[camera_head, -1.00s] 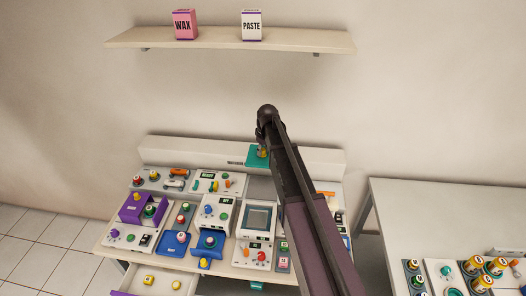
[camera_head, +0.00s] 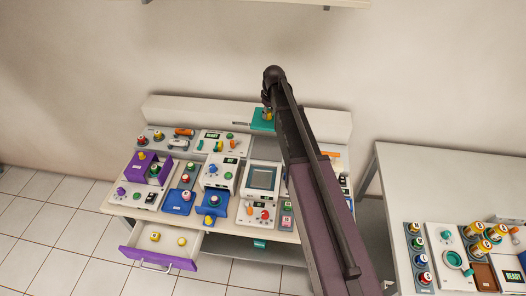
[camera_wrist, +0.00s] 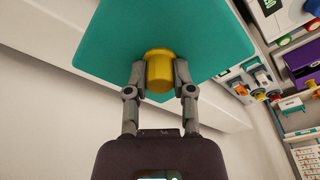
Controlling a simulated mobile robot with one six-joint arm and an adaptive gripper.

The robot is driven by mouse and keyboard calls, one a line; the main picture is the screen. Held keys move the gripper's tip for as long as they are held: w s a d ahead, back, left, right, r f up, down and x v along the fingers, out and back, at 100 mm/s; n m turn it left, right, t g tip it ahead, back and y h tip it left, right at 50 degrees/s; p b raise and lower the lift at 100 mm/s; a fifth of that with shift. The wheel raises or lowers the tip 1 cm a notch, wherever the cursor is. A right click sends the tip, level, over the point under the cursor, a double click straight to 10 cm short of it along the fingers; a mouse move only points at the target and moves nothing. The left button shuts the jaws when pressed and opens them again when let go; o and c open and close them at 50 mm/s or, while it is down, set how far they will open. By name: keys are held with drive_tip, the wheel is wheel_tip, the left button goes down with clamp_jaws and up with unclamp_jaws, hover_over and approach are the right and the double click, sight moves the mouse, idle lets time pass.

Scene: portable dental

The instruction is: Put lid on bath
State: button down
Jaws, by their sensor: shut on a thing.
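My gripper (camera_head: 267,111) is shut on the yellow knob (camera_wrist: 160,72) of a flat teal lid (camera_wrist: 150,28). In the wrist view the two fingers press on either side of the knob. In the head view the teal lid (camera_head: 263,125) shows at the back of the bench, in front of its low back wall, and seems to be held above the surface. A white unit with a grey-blue rectangular opening (camera_head: 262,179), which looks like the bath, stands on the bench nearer to me, uncovered. My arm hides the bench just to its right.
White units with knobs, such as one with a green display (camera_head: 220,172), crowd the bench's left and middle. A purple-fronted drawer (camera_head: 158,259) stands open at the front left. A second table (camera_head: 430,185) at right holds jars and a unit with a round opening.

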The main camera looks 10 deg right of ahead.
sight(269, 118)
drive_tip(key=shift+f+b, duration=1.9)
drive_tip(key=shift+f, duration=0.4)
